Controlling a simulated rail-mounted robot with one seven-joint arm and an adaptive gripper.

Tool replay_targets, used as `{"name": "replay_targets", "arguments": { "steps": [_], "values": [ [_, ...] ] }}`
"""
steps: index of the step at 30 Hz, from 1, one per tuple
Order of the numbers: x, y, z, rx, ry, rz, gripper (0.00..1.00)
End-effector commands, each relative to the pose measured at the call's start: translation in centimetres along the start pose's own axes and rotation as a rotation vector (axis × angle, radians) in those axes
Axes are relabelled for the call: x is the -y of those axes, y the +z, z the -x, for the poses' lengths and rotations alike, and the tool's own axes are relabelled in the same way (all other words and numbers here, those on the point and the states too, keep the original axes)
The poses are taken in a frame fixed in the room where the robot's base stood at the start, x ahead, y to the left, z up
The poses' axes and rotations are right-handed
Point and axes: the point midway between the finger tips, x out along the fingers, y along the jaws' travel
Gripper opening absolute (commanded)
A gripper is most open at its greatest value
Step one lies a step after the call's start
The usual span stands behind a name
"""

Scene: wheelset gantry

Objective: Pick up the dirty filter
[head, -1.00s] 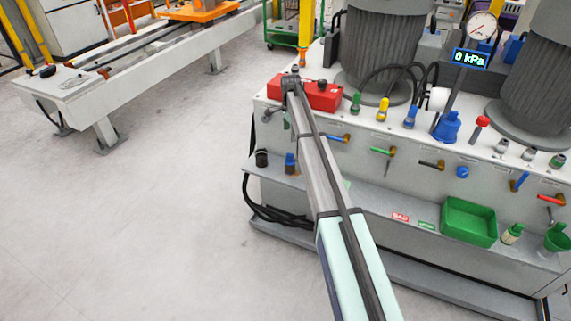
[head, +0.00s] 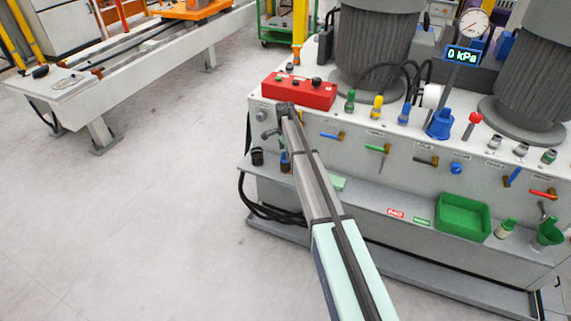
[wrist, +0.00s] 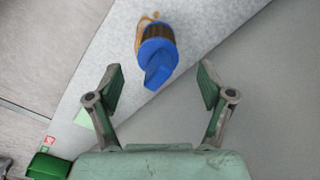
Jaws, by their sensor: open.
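The dirty filter (wrist: 158,44) has a blue top with a raised blue fin and a brown pleated body; a brownish stain shows beside it. It stands on the lower grey shelf (wrist: 106,68), ahead of my gripper (wrist: 160,82). My gripper is open and empty; its two green fingers lie apart on either side of the blue fin's line, with the filter's body beyond the fingertips. In the head view the filter (head: 285,163) is small at the shelf's left end, beside my arm. My fingers are not clear there.
A red control box (head: 299,91) sits on the bench above the shelf. Valve handles (head: 332,136) jut from the bench front. A black cup (head: 257,157) stands left of the filter. A pale green piece (head: 338,183) and a green tray (head: 463,217) are farther right.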

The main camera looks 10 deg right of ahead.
Motion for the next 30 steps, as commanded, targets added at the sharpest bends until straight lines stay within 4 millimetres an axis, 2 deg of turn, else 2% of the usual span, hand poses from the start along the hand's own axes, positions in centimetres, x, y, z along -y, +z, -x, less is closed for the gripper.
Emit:
{"name": "replay_targets", "arguments": {
  "steps": [10,19,23,24,25,30],
  "values": [
    [-0.2,0.0,-4.2,0.0,0.001,0.0,0.8],
    [-0.3,0.0,-4.9,0.0,0.0,0.0,0.8],
    [-0.3,0.0,-4.9,0.0,0.0,0.0,0.34],
    [-0.3,0.0,-4.9,0.0,0.0,0.0,0.2],
    [-0.3,0.0,-4.9,0.0,0.0,0.0,0.13],
    [-0.3,0.0,-4.9,0.0,0.0,0.0,0.12]
  ]
}}
